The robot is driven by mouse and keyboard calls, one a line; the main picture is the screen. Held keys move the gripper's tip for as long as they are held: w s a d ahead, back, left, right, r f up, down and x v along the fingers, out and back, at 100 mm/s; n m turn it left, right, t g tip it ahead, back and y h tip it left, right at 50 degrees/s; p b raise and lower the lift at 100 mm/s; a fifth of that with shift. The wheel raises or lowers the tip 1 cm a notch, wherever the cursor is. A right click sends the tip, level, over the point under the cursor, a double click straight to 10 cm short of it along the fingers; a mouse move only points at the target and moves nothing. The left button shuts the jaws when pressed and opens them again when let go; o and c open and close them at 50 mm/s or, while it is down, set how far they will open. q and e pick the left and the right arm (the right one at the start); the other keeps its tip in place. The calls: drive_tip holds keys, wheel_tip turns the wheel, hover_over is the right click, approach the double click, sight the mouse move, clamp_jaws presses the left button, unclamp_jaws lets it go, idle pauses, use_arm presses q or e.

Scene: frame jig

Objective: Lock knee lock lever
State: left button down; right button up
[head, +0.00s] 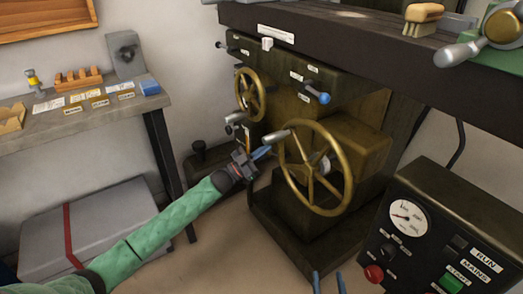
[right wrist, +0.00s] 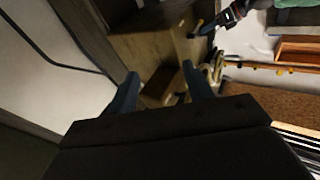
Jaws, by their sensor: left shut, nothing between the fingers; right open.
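The dark machine's knee carries small levers with labels too small to read, so I cannot tell for certain which is the knee lock lever. One lever with a blue knob (head: 319,98) sticks out of the knee's front. Small metal levers (head: 236,119) sit below the smaller handwheel. My left gripper (head: 264,152) is shut and empty, just left of the large brass handwheel (head: 318,205), near its handle; contact cannot be told. It also shows in the right wrist view (right wrist: 208,28). My right gripper (head: 328,282) is open and empty at the bottom edge; its fingers show in the right wrist view (right wrist: 160,88).
A smaller brass handwheel (head: 262,95) is on the machine's left side. The machine table (head: 390,50) overhangs above. A control box (head: 440,225) with gauge and buttons stands at right. A side table (head: 60,120) with cards and a grey case (head: 95,225) are at left.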

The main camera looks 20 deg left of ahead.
use_arm(q)
drive_tip(key=shift+w+f, duration=0.2)
drive_tip(key=shift+f, duration=0.35)
use_arm(e)
drive_tip(key=shift+d+r+t, duration=0.1)
drive_tip(key=shift+r+t, duration=0.2)
drive_tip(key=shift+r, duration=0.7)
